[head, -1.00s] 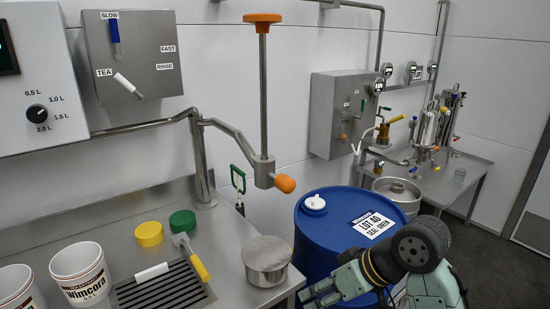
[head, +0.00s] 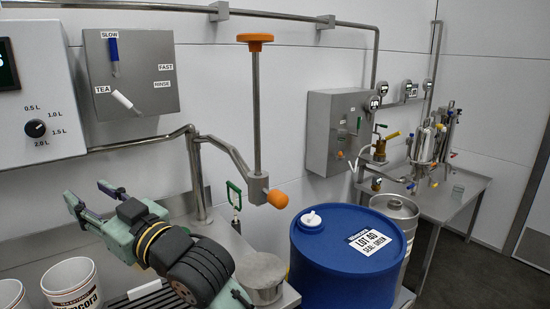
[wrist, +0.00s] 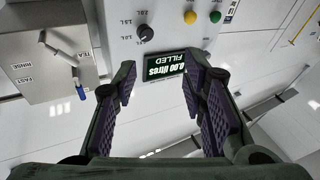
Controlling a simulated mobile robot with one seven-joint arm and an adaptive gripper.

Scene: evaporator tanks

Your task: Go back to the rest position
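My gripper (head: 90,204) is raised over the steel counter at the left of the head view, its fingers pointing left toward the wall. In the wrist view my gripper (wrist: 162,100) has its two dark padded fingers spread wide with nothing between them. Beyond the fingers the wrist view shows the control box's display (wrist: 165,70), reading "0.00 litres FILLED". The same control box (head: 40,90) is at the left of the head view. My arm hides part of the counter, including the place of the yellow and green lids.
A blue drum (head: 345,262) labelled LOT 40 stands right of the counter. A steel pot (head: 264,272) sits at the counter's edge. White Wimcora buckets (head: 72,285) stand at lower left. A pipe with an orange-knobbed lever (head: 256,110) rises behind the pot.

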